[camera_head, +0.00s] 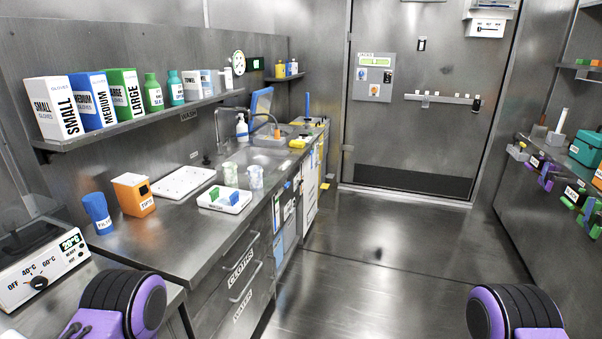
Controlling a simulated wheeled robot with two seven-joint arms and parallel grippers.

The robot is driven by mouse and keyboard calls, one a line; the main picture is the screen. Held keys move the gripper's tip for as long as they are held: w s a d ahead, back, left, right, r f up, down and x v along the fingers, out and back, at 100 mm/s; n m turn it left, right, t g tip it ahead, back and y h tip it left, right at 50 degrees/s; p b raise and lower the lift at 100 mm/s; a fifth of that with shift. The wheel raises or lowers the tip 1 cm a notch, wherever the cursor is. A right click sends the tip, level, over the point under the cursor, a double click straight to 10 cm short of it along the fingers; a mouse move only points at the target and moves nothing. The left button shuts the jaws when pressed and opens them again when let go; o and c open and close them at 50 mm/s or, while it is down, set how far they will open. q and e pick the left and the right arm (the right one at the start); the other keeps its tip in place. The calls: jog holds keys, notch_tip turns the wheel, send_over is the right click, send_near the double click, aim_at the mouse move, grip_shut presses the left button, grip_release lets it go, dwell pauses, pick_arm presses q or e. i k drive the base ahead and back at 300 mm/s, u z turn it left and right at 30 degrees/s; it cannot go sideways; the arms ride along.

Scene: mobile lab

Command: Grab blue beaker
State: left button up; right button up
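A blue beaker-like container (97,213) with a white label stands upright on the left end of the steel counter. A white tray (223,208) near the counter's front edge holds a small green item (213,194) and a small blue item (234,198), too small to make out. I cannot tell which blue thing is the beaker. Two pale, see-through vessels (230,173) (254,177) stand behind the tray, near the sink. Only purple and black parts of my arms show at the bottom edge, far from these things; neither gripper is in view.
An orange box (133,194) stands beside the blue container, and an empty white tray (183,182) lies behind it. A heater unit (42,271) is at the lower left. A shelf (140,119) with glove boxes hangs above the counter. The floor (350,265) is mostly clear.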

aim_at(255, 172)
jog(key=z, duration=0.65)
jog(key=i, duration=2.1)
jog(key=u, duration=1.1)
jog(key=i, duration=0.8)
jog(key=u, duration=0.85)
